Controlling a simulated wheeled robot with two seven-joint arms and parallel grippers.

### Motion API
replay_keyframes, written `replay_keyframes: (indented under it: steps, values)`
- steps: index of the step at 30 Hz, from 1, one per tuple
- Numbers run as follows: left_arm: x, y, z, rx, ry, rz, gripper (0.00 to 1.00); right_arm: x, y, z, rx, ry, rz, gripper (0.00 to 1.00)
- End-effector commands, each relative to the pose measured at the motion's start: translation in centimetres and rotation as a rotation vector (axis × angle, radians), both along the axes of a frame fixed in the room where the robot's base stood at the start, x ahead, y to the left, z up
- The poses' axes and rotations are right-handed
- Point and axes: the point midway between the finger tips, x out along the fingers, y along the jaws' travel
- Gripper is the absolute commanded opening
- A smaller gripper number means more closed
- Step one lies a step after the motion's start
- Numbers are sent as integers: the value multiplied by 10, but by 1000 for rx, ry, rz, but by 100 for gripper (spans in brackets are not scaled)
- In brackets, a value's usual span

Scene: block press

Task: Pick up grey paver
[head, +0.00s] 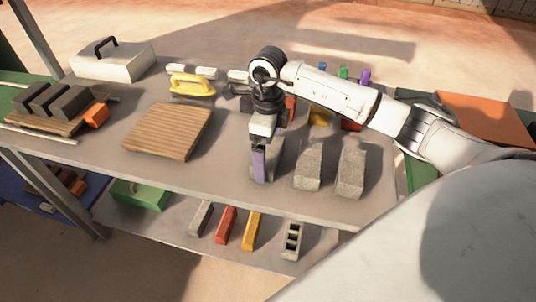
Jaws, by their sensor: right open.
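Two light grey pavers stand on the tabletop right of centre, one grey paver (308,170) beside another grey paver (351,168), with a gap between them. A third grey block (274,158) shows partly behind my right gripper (260,178), which hides much of it. My right gripper points down at this block, with its jaws open. I cannot tell whether the fingers touch the block. My left gripper is not in view.
A wooden slatted board (168,131) lies left of the gripper. A yellow float (192,86) is behind it. Dark grey blocks (53,99) and an orange block (96,115) are at the left. A lower shelf holds several coloured blocks. The table's front edge (300,213) is clear.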

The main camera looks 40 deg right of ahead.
Motion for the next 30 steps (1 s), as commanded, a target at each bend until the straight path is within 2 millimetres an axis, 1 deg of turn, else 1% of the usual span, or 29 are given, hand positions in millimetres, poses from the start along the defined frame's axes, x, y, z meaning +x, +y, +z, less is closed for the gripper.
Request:
replay_keyframes:
  steps: [3, 9, 19, 20, 26, 30]
  values:
    - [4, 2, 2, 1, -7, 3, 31, 0, 0, -6, 1, -2, 1, 100]
    - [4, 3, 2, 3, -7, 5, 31, 0, 0, -7, 1, -2, 1, 100]
    - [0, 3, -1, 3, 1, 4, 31, 0, 0, -6, 1, -2, 1, 44]
    - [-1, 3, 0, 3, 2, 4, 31, 2, 1, -4, 2, -6, 1, 43]
    - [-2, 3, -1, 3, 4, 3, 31, 2, 1, -3, 2, -6, 0, 43]
    - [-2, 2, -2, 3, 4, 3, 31, 2, 0, 7, 2, -9, 0, 43]
